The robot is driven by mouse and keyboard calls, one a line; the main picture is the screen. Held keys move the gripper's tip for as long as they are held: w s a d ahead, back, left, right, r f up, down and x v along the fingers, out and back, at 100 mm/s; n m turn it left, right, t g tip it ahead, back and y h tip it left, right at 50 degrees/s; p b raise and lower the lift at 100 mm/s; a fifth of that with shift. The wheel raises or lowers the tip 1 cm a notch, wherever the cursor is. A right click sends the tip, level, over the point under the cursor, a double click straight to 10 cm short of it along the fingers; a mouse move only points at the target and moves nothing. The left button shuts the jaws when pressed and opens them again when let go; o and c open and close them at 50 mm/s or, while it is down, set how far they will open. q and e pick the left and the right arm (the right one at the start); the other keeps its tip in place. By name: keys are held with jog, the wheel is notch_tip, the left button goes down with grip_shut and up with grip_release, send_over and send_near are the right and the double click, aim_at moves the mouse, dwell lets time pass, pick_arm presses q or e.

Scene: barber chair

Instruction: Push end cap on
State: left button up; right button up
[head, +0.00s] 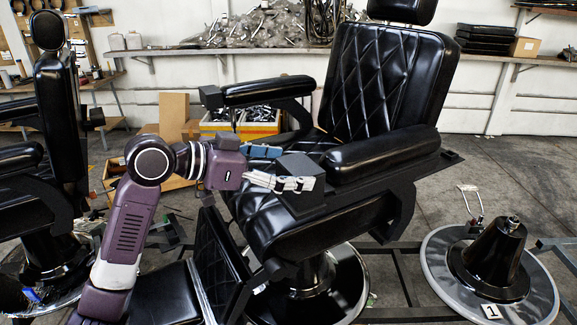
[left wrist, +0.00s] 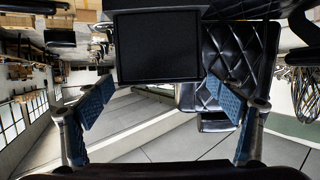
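The end cap (head: 298,163) is a black square block at the front end of the near armrest (head: 385,152) of the black barber chair. In the left wrist view the end cap (left wrist: 158,48) shows as a dark square face, upper middle. My left gripper (head: 299,168) is open and empty, with its fingers spread wide. In the head view its silver-backed near finger overlaps the cap, and its blue-padded far finger is behind. In the left wrist view my left gripper (left wrist: 162,92) has a finger on each side, below the cap. I cannot tell whether they touch. My right gripper is not in view.
The far armrest (head: 268,88) has a similar black block at its front. Another chair (head: 55,130) stands left. A round metal base (head: 490,270) stands on the right, with frame rails across the floor. Cluttered shelves and yellow bins (head: 255,130) are behind.

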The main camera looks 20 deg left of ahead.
pick_arm(q)
jog(key=v, duration=1.2)
jog(key=shift+f, duration=0.1)
dwell(0.4)
